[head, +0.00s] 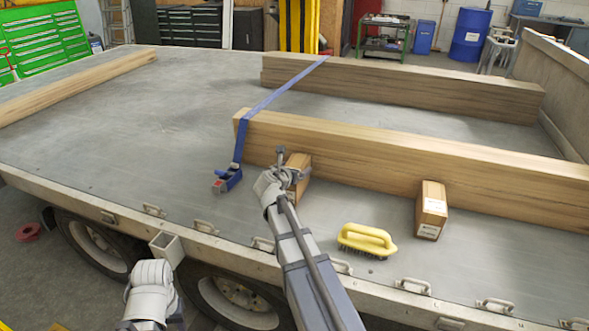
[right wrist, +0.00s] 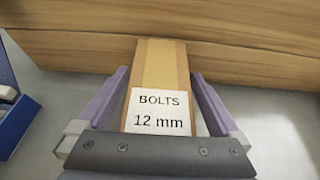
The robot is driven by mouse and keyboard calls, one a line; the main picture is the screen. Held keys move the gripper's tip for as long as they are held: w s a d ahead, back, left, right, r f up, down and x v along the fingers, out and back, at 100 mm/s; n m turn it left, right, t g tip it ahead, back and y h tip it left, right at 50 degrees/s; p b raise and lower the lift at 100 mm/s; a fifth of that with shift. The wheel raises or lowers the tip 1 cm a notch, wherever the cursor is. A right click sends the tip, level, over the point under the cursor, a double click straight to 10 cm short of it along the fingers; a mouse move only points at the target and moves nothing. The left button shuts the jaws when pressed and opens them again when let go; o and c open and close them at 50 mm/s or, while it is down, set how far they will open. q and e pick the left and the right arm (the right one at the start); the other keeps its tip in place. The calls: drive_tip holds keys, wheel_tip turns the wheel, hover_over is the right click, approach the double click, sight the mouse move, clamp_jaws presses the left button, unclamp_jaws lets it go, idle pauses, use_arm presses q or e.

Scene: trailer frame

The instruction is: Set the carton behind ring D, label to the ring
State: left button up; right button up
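A brown carton (head: 299,166) stands on the trailer bed close in front of the near timber beam. In the right wrist view the carton (right wrist: 162,70) shows a white label reading BOLTS 12 mm, facing my wrist. My right gripper (head: 290,177) has its fingers on either side of this carton; narrow gaps seem to show beside it in the right wrist view (right wrist: 161,75). A second carton (head: 431,211) with white labels stands farther right by the same beam. Several lashing rings (head: 262,244) line the bed's near edge; no ring letter is legible. My left gripper is not clearly visible.
The near beam (head: 400,157) blocks the space behind the cartons. A blue strap with ratchet (head: 228,180) lies left of my right gripper. A yellow brush (head: 366,239) lies between the cartons and the near edge.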

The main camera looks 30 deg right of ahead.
drive_tip(key=shift+r, duration=0.15)
drive_tip(key=shift+s+a+r+p, duration=0.15)
drive_tip(key=shift+s+a+p, duration=0.1)
drive_tip(key=shift+p, duration=0.1)
drive_tip(key=p+v, duration=0.4)
drive_tip(key=v, duration=0.7)
